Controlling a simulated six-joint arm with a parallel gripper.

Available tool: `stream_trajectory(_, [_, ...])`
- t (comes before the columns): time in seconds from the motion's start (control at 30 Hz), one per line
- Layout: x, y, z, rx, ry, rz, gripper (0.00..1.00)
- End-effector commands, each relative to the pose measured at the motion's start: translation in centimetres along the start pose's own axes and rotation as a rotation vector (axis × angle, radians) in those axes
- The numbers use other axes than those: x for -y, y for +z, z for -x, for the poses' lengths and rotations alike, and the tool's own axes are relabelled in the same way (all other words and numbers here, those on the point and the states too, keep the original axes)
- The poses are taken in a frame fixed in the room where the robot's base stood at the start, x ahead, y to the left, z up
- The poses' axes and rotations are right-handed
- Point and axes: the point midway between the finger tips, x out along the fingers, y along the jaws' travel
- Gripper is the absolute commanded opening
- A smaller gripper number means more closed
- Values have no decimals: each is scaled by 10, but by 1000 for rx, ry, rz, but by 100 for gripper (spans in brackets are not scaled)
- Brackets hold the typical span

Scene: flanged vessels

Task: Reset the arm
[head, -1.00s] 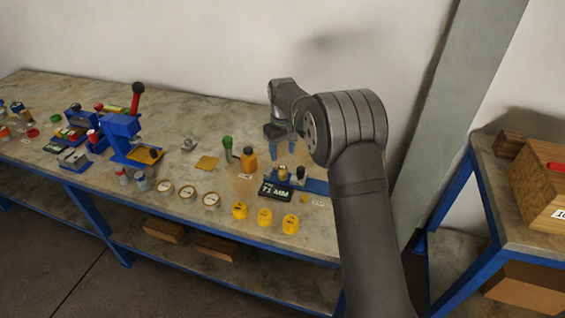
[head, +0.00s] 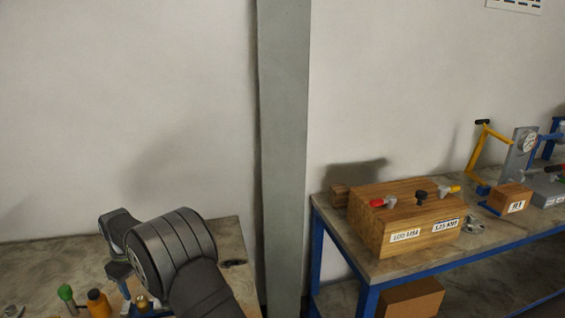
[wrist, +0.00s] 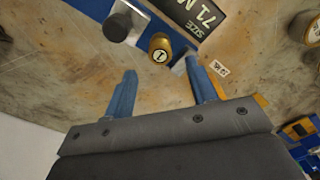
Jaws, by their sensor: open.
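My gripper (wrist: 160,88) shows in the wrist view with its two blue fingers apart and nothing between them. It hangs above the left workbench (head: 40,260). A brass piece marked 1 (wrist: 160,46) sits just beyond the fingertips, apart from them. A dark-topped cylinder (wrist: 118,27) stands left of it, by a blue strip. A black display reading "SIZE 71 M" (wrist: 196,14) lies beyond. In the head view my arm is at the lower left, and the fingers are mostly cut off or hidden.
A green-topped bottle (head: 67,294) and an orange bottle (head: 97,303) stand left of my arm. A grey post (head: 283,150) separates the benches. The right bench (head: 400,265) bears a wooden box (head: 405,215) with coloured knobs and labels, a smaller wooden block (head: 508,198) and a gauge stand (head: 520,155).

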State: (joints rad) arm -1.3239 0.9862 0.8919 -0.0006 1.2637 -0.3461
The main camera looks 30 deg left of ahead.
Motion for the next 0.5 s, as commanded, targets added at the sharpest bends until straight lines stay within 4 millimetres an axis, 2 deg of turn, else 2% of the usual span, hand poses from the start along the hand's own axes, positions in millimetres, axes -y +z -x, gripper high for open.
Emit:
stream_trajectory(0.1, [0,1,-26,4,-1,0,52])
stream_trajectory(0.37, [0,1,-77,4,0,0,52])
stream_trajectory(0.5, [0,-1,-56,-4,2,0,52])
